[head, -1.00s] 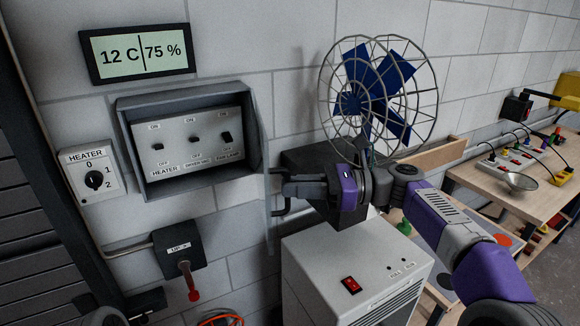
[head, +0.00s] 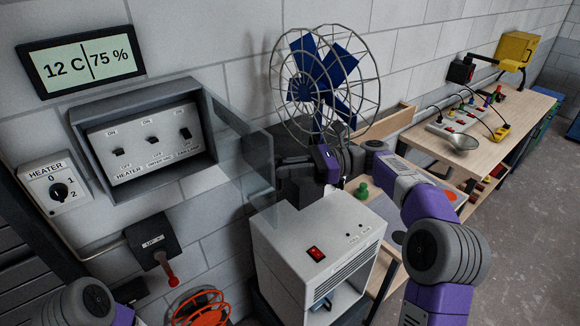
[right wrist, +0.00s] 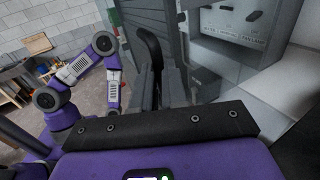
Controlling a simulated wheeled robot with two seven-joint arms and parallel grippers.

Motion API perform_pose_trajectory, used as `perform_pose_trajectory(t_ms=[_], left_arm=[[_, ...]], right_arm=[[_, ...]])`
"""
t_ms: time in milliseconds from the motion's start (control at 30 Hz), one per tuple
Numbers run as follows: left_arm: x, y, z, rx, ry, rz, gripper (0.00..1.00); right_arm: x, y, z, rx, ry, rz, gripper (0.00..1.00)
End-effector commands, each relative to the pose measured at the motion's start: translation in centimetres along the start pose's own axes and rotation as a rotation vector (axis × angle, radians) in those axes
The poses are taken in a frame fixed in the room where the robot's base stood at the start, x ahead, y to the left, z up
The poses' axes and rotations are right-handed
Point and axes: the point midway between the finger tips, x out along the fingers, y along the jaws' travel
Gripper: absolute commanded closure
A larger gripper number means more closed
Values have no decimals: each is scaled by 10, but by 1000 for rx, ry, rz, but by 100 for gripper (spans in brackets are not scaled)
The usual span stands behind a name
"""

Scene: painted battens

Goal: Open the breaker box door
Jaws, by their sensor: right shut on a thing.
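The grey breaker box (head: 85,117) is on the wall at the left in the head view, with three black switches on its pale panel. Its see-through door (head: 236,150) stands open, swung out from the box's right side. My right gripper (head: 283,170) is at the door's free edge, shut on the door handle; in the head view its fingers are dark and hard to make out. In the right wrist view the dark curved handle (right wrist: 151,55) sits between the fingers, and the switch panel (right wrist: 232,22) shows beyond. My left gripper is out of view.
A blue-bladed fan (head: 318,82) stands behind my right gripper. A white heater unit (head: 290,235) with a red switch is below the door. A workbench (head: 440,160) is at right.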

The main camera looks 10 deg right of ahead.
Motion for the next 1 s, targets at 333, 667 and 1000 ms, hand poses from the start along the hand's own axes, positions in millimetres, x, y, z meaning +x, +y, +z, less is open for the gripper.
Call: perform_pose_trajectory(t_ms=[333,667,1000], left_arm=[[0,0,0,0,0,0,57],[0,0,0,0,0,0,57],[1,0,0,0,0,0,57]], right_arm=[[4,-3,4,-6,-10,-10,75],[1,-3,2,-2,-5,-13,62],[-23,-3,1,-3,-4,-15,62]])
